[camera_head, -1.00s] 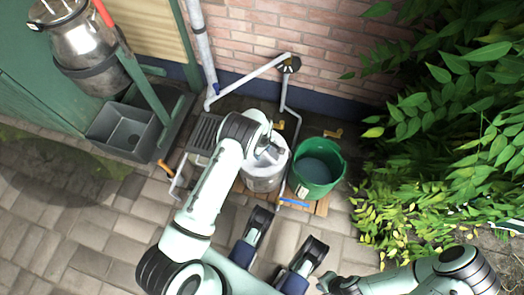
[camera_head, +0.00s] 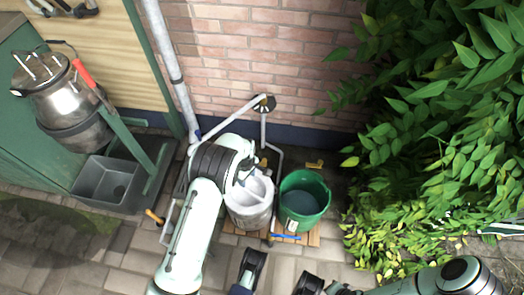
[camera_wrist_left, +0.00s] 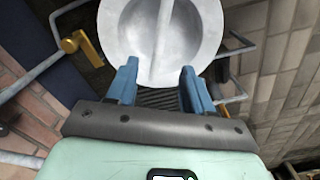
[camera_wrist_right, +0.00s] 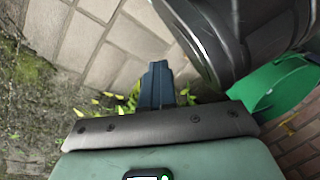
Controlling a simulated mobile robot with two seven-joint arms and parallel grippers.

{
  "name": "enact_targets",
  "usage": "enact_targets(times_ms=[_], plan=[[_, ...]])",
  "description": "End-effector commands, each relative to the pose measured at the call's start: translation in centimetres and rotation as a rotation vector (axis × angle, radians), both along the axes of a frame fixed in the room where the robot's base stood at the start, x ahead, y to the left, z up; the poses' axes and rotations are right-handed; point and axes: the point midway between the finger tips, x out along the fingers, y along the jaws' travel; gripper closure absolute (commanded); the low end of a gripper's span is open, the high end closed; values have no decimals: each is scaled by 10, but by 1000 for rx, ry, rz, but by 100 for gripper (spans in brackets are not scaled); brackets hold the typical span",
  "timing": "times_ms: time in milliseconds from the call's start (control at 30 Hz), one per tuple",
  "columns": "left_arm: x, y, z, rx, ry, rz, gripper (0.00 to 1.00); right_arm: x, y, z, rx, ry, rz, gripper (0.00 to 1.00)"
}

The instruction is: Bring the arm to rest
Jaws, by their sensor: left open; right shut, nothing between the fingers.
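My left arm reaches forward from the bottom of the head view, and its bent wrist covers part of a pale metal pail (camera_head: 252,214). In the left wrist view, my left gripper (camera_wrist_left: 157,76) is open, with its two blue fingers apart and nothing held. The round top of the pail (camera_wrist_left: 118,30), with a bar across it, lies just beyond the fingertips; whether they touch it is unclear. My right arm lies low at the right of the head view. In the right wrist view, my right gripper (camera_wrist_right: 158,70) is shut and empty, pointing over paving.
A green bucket (camera_head: 304,201) stands right of the pail on a wooden slatted base. A grey sink (camera_head: 105,182) and a steel churn (camera_head: 68,92) are at the left. A brick wall (camera_head: 290,55) closes the back; leafy bushes (camera_head: 440,130) fill the right. Paving (camera_head: 110,255) lies in front.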

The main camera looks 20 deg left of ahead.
Motion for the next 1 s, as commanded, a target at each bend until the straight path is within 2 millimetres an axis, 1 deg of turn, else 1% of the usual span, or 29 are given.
enact_targets(times_ms=[233, 267, 367, 467, 500, 567, 600, 667, 700, 767, 800, 867, 900, 1000], plan=[[-2, 0, 0, 0, 2, -4, 49, 0, 0, 2, 1, 0, 0, 100], [-5, 0, 1, -2, 5, -10, 49, -1, 1, 4, 2, 1, 0, 100], [-28, 0, 3, -12, 22, -58, 49, -8, 5, 23, 12, 13, 8, 100], [-71, -4, 11, -37, 44, -159, 49, -19, 12, 58, 29, 32, 22, 100], [-92, -8, 16, -53, 53, -211, 49, -24, 16, 75, 39, 43, 29, 100], [-124, -16, 25, -79, 61, -299, 49, -31, 22, 100, 53, 60, 41, 100], [-145, -22, 32, -99, 64, -358, 49, -35, 25, 115, 63, 71, 48, 100], [-176, -34, 43, -131, 63, -445, 49, -41, 31, 137, 76, 89, 59, 100], [-196, -43, 52, -155, 62, -505, 49, -45, 34, 150, 86, 102, 67, 100], [-224, -57, 69, -192, 54, -593, 49, -50, 40, 171, 100, 122, 80, 100], [-241, -67, 81, -216, 44, -649, 49, -53, 43, 184, 108, 134, 87, 100], [-263, -81, 101, -249, 24, -729, 49, -56, 47, 202, 120, 150, 99, 100], [-275, -91, 115, -270, 10, -779, 49, -57, 50, 213, 128, 159, 105, 100], [-296, -109, 145, -309, -30, -876, 49, -58, 55, 235, 143, 177, 119, 100]])
